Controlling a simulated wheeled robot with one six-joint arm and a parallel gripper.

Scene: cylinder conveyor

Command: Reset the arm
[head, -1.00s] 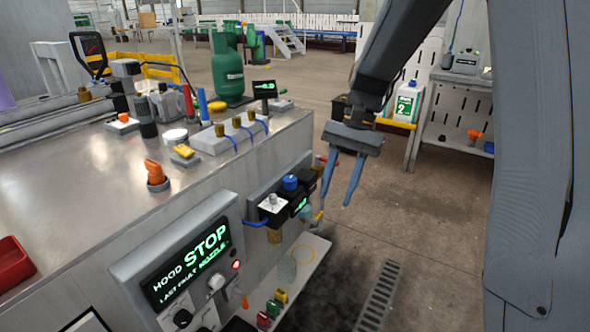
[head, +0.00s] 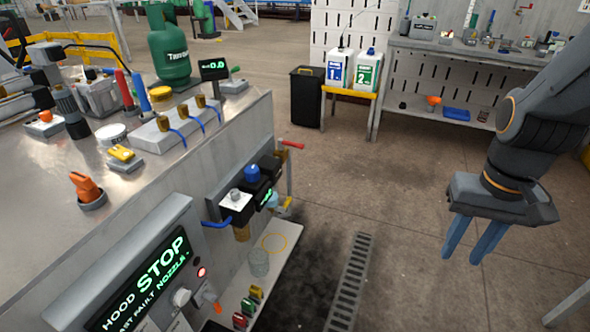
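My gripper (head: 466,254) hangs at the right of the head view, pointing down over bare floor. Its two blue fingers are apart, with nothing between them. My dark grey arm comes in from the right edge above it. The gripper is clear of the metal workbench (head: 150,195) on the left and touches nothing that I can see.
A panel reading STOP (head: 140,275) is on the bench's front, with valves (head: 240,200) beside it. A green gas bottle (head: 168,50) stands on the bench. A black bin (head: 305,97), a yellow stand (head: 350,92) and a shelf bench (head: 450,50) are behind. A floor grate (head: 350,285) runs between.

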